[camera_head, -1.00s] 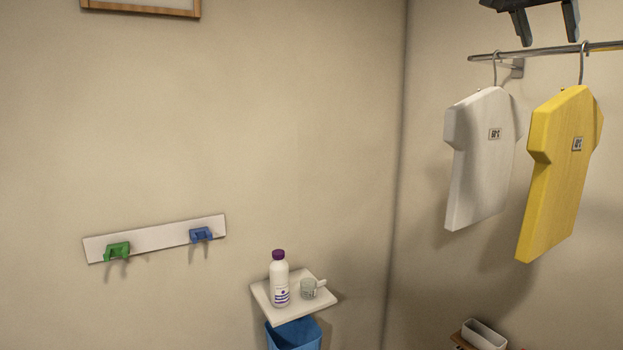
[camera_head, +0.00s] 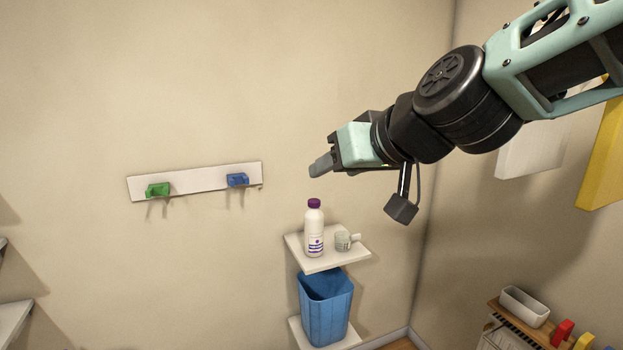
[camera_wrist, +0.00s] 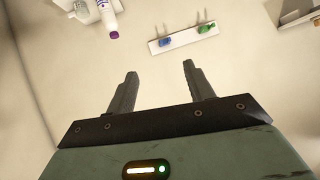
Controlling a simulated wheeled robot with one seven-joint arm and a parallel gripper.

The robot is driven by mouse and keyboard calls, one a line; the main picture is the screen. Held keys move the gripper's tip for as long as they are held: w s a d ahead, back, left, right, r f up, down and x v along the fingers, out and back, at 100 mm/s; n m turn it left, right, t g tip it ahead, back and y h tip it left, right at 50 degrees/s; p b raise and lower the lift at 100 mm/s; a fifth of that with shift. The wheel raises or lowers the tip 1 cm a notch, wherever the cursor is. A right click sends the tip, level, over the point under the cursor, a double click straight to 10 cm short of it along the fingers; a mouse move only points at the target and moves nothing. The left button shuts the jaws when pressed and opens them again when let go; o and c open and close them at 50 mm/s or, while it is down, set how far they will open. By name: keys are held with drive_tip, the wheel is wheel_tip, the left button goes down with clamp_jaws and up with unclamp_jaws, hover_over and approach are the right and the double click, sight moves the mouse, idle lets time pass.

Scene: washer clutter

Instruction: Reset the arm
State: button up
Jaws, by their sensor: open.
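My gripper (camera_head: 322,167) is in the upper middle of the head view, in front of the wall and above the small shelf. In the wrist view its two fingers (camera_wrist: 158,80) stand apart with nothing between them. My arm reaches in from the upper right of the head view. The gripper touches none of the things around it.
A white bottle with a purple cap (camera_head: 314,230) and a clear cup (camera_head: 344,241) stand on a small shelf (camera_head: 320,266). A blue bin (camera_head: 326,308) is below. A wall rack (camera_head: 207,179) bears a green clip (camera_head: 157,190) and a blue clip (camera_head: 237,180).

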drive_tip(key=s+f+n+g, duration=0.1)
drive_tip(key=s+f+g, duration=0.3)
drive_tip(key=s+f, duration=0.55)
drive_tip(key=s+d+f+n+g+h+b, duration=0.1)
drive_tip(key=s+d+f+g+h, duration=0.1)
drive_tip(key=s+d+f, duration=0.3)
drive_tip(key=s+d+f+g+h+b, duration=0.1)
drive_tip(key=s+d+f+g+h, duration=0.2)
drive_tip(key=s, duration=0.7)
wheel_tip(320, 180, down, 5)
drive_tip(key=shift+d+r+n+g+h, duration=0.1)
drive_tip(key=shift+d+n+g+h, duration=0.25)
drive_tip(key=shift+d, duration=0.6)
